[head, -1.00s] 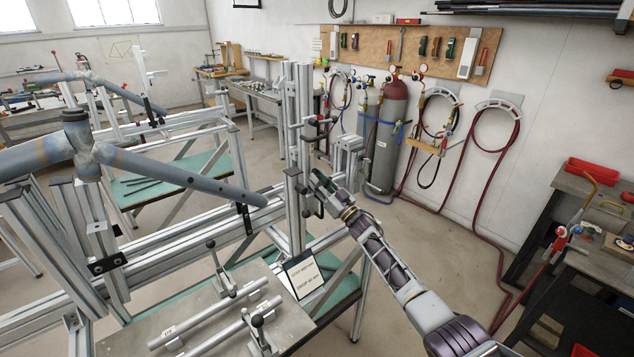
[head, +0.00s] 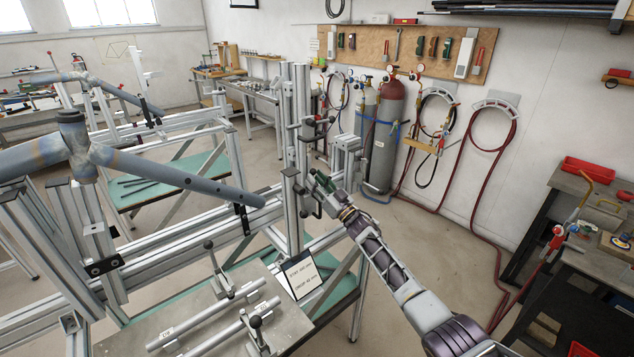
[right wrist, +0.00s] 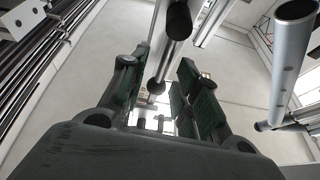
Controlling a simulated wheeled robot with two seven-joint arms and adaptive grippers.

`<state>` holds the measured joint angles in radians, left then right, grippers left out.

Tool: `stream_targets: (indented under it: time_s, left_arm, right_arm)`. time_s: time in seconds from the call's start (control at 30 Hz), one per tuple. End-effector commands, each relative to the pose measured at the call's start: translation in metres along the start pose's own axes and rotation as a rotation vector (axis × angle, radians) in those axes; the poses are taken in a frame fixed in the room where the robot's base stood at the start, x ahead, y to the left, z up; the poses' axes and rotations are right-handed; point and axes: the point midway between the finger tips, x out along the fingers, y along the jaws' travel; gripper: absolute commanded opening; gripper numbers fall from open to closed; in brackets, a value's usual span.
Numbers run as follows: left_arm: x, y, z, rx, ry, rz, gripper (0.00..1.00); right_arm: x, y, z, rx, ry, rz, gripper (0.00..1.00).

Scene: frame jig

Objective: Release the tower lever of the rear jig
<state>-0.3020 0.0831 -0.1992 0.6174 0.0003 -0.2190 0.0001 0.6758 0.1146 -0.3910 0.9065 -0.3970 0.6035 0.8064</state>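The near jig is a frame of aluminium profiles (head: 150,253) with a blue-grey bike tube (head: 180,178) clamped in it. An upright tower (head: 292,205) stands at its right end, with dark clamp parts on it. My right gripper (head: 317,184) is at the right side of this tower, beside its dark lever parts. In the right wrist view, its green-padded fingers (right wrist: 160,95) are apart. A small dark ball knob (right wrist: 155,87) shows between them; whether they touch it I cannot tell. My left gripper is not in view.
A plate with toggle clamps (head: 222,284), tubes and a small sign (head: 302,273) lies in front of the tower. A second jig (head: 165,128) stands farther back left. Gas cylinders (head: 388,140) stand behind.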

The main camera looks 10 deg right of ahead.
Motion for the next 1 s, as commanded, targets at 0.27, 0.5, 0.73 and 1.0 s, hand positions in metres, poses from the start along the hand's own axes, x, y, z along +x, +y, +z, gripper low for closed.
stream_targets:
  time_s: [0.27,0.5,0.73,1.0]
  left_arm:
    - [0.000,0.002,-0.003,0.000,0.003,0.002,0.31]
    - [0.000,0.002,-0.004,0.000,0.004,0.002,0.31]
    - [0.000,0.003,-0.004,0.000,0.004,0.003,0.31]
    - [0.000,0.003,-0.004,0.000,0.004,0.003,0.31]
  right_arm:
    - [-0.013,0.001,0.001,0.000,-0.002,0.001,0.31]
    - [-0.034,0.001,0.001,-0.001,-0.002,0.001,0.31]
    - [-0.057,0.001,0.001,0.000,-0.001,0.001,0.31]
    - [-0.086,0.001,0.001,0.000,-0.001,0.002,0.31]
